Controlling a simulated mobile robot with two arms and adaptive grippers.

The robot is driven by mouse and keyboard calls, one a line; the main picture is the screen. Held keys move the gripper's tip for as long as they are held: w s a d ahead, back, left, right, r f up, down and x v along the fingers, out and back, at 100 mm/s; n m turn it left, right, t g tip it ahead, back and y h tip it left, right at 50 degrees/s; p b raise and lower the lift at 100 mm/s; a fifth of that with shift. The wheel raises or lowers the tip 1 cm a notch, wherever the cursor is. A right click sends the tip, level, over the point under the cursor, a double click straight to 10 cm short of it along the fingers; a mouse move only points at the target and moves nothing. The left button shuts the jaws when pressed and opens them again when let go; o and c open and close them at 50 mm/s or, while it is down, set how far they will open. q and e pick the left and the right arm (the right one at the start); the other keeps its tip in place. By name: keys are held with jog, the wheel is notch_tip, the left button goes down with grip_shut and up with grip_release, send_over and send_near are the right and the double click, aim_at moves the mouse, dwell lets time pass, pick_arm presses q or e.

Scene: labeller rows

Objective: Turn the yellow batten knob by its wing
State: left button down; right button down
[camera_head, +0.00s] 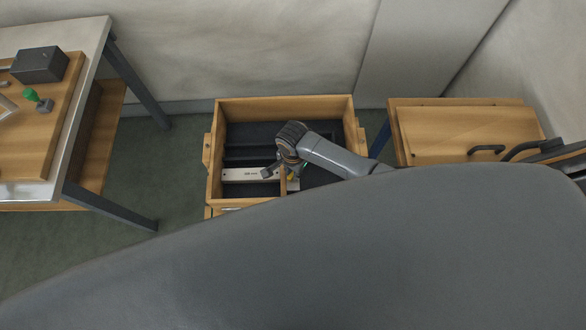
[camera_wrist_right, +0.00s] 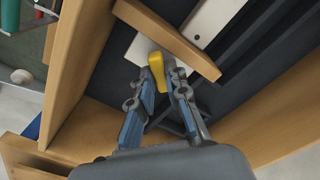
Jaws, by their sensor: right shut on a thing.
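The yellow batten knob (camera_wrist_right: 156,68) sits at the wooden batten (camera_wrist_right: 168,38) inside an open wooden box or drawer. In the head view only a small yellow spot of the knob (camera_head: 291,178) shows beside my right gripper (camera_head: 285,172). In the right wrist view my right gripper (camera_wrist_right: 166,72) is shut on the knob, with the blue-grey fingers on either side of its wing. The batten lies across a pale strip (camera_head: 242,175), which also shows in the wrist view (camera_wrist_right: 213,17). The fingers hide part of the knob. My left gripper is out of view.
The drawer's wooden walls (camera_head: 214,160) stand close around my right gripper. A table (camera_head: 92,50) at the left carries a green knob (camera_head: 31,95) and a dark box (camera_head: 40,65). A wooden cabinet (camera_head: 440,130) with a dark handle stands at the right.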

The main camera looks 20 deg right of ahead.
jog(key=m+p, duration=0.1)
jog(key=m, duration=0.1)
jog(key=shift+r+m+p, duration=0.1)
jog(key=shift+m+p, duration=0.2)
jog(key=shift+m, duration=0.1)
jog(key=shift+m+p, duration=0.3)
jog(key=shift+m, duration=0.5)
